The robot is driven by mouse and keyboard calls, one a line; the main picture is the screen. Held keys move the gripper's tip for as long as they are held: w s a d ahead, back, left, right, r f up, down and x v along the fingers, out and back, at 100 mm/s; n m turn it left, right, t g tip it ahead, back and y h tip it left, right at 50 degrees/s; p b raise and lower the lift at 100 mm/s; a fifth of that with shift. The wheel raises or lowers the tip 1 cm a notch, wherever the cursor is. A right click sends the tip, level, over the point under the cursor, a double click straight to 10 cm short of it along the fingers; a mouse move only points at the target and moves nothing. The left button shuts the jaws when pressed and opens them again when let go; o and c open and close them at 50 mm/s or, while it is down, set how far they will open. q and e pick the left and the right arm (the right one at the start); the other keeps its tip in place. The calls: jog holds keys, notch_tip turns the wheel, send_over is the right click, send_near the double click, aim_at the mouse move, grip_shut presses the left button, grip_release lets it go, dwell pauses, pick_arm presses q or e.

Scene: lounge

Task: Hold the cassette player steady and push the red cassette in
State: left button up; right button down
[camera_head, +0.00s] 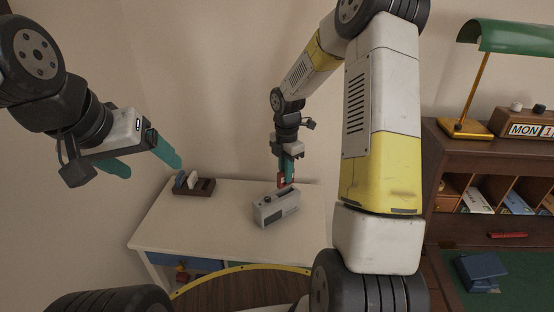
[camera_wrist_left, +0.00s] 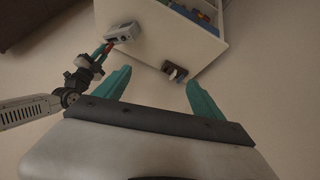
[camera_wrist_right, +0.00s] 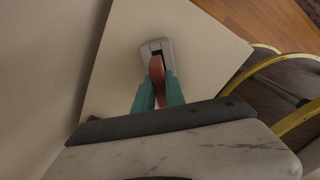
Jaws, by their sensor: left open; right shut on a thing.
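The grey cassette player (camera_head: 268,212) stands on the white table, right of its middle. It also shows in the left wrist view (camera_wrist_left: 122,31) and the right wrist view (camera_wrist_right: 166,46). My right gripper (camera_head: 286,182) is shut on the red cassette (camera_head: 281,178) just above the player's far side. In the right wrist view the red cassette (camera_wrist_right: 156,72) sits between the teal fingers, its far end at the dark slot in the player. How deep it sits in the slot I cannot tell. My left gripper (camera_head: 146,155) is open and empty, raised in the air left of the table.
A dark rack (camera_head: 194,185) with cassettes stands at the table's (camera_head: 180,228) back left. The tabletop between rack and player is clear. At right a desk holds a green lamp (camera_head: 505,36), a calendar block (camera_head: 524,127) and a blue object (camera_head: 481,270).

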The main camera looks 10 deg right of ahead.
pick_arm(q)
jog(key=w+f+m+t, duration=0.1)
jog(key=w+f+m, duration=0.2)
jog(key=w+f, duration=0.6)
jog(key=w+f+m+t, duration=0.1)
jog(key=w+f+m, duration=0.3)
jog(key=w, duration=0.9)
jog(key=m+g+h, duration=0.2)
jog(key=m+h, duration=0.3)
jog(key=h, duration=0.5)
send_near(271, 211)
jog(key=w+f, duration=0.1)
jog(key=w+a+f, duration=0.1)
jog(key=w, duration=0.1)
jog(key=shift+w+a+f, duration=0.2)
jog(key=shift+w+f, duration=0.05)
jog(key=shift+w, duration=0.05)
jog(key=shift+s+d+f, duration=0.2)
jog(key=shift+d, duration=0.25)
jog(key=x, duration=1.1)
jog(key=shift+d+f, duration=0.15)
jog(key=shift+d, duration=0.05)
